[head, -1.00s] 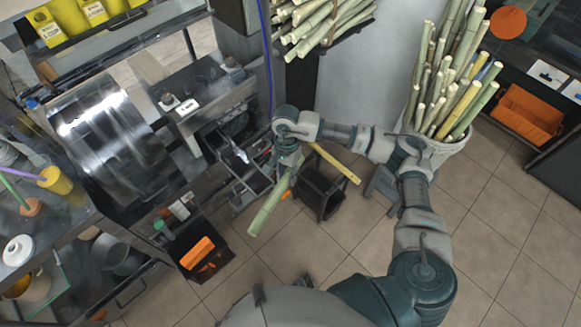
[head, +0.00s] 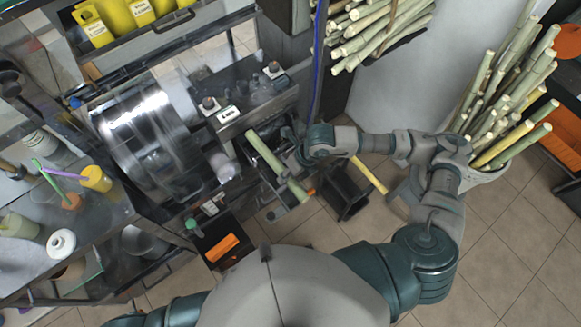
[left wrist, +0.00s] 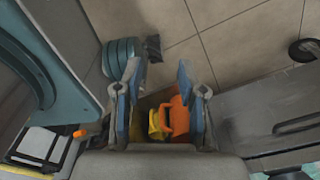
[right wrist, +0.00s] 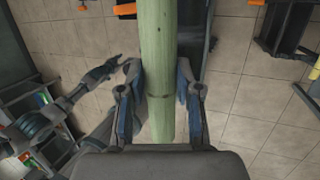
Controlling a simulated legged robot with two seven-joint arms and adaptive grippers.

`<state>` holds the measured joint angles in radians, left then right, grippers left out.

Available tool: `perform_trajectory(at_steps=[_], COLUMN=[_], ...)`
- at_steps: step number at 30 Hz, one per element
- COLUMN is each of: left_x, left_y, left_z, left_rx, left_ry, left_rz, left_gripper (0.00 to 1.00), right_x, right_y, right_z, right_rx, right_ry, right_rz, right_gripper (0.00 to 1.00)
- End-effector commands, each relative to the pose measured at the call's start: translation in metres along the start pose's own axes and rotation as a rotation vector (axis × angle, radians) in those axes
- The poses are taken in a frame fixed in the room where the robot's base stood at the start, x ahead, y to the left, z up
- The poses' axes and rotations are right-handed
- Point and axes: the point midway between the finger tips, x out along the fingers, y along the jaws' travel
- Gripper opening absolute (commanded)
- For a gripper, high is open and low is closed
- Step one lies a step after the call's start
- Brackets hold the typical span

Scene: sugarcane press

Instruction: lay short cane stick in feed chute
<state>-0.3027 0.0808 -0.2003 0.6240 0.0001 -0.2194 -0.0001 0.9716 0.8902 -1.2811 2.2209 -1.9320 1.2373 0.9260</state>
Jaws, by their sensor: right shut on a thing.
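The short cane stick (head: 276,165) is pale green and lies at a slant over the dark feed chute (head: 265,170) at the front of the press (head: 245,105). I cannot tell whether it touches the chute. My right gripper (right wrist: 160,95) is shut around the stick (right wrist: 158,40), near one end; the other end reaches away from the gripper. In the head view the right gripper (head: 292,162) is at the stick's right side. My left gripper (left wrist: 160,75) is open and empty in the left wrist view, over the floor; its fingers do not show in the head view.
A yellow cane (head: 370,175) leans at a dark stand (head: 343,192) right of the chute. A bucket of tall canes (head: 480,180) stands at the right, and more canes (head: 375,30) lie on a rack at the top. An orange item (head: 221,247) sits in a black box below the press.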

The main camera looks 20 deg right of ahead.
Motion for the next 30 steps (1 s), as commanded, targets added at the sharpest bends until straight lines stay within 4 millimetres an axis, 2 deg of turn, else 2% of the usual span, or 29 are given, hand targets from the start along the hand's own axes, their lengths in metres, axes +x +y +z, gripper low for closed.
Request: perform_trajectory(at_steps=[5, 14, 23, 25, 30], left_x=[0.006, 0.024, 0.051, 0.048, 0.048], left_y=[0.001, 0.001, 0.003, 0.002, 0.002], left_z=[0.002, 0.004, 0.009, -0.004, -0.022], left_rx=[-0.001, 0.0, -0.001, -0.002, -0.005], left_ry=[-0.001, -0.005, -0.013, -0.002, 0.005], left_rz=[0.0, 0.001, 0.002, 0.002, 0.002], left_gripper=[0.4, 0.4, 0.4, 0.4, 0.4], right_x=[0.009, 0.039, 0.068, 0.069, 0.075], right_y=[-0.003, -0.015, -0.025, -0.026, -0.028], right_z=[-0.002, -0.007, -0.013, -0.013, -0.015], right_rx=[0.016, 0.016, 0.015, 0.014, 0.014], right_ry=[-0.006, -0.004, -0.004, -0.005, -0.004], right_rz=[0.0, -0.001, 0.0, -0.001, -0.001], right_gripper=[0.0, 0.0, 0.0, 0.0, 0.0])
